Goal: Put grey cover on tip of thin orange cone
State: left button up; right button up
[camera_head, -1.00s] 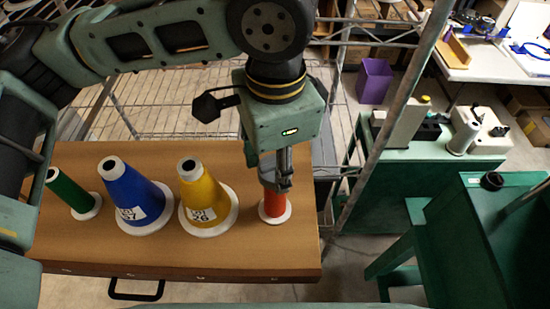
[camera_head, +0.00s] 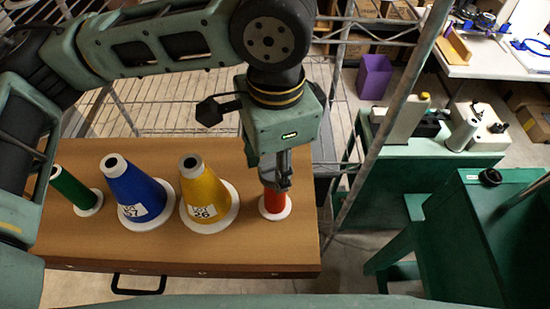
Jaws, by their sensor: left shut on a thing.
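The thin orange cone (camera_head: 274,201) stands on a white round base at the right end of the wooden table top. Its upper part and tip are hidden by my left gripper (camera_head: 275,183), which comes straight down over it. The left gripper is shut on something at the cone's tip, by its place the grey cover. The cover cannot be told apart from the grey fingers, so I cannot tell how it sits on the tip. My right gripper is not in view.
A yellow cone (camera_head: 204,194), a blue cone (camera_head: 136,195) and a green cone (camera_head: 75,190) stand in a row to the left. The wooden table (camera_head: 170,252) is clear along its front. A metal rack (camera_head: 388,120) rises behind, and green machines (camera_head: 470,220) stand at the right.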

pick_arm(q)
jog(key=shift+f, duration=0.35)
dwell(0.3)
jog(key=o, duration=0.9)
notch_tip(320, 180, up, 12)
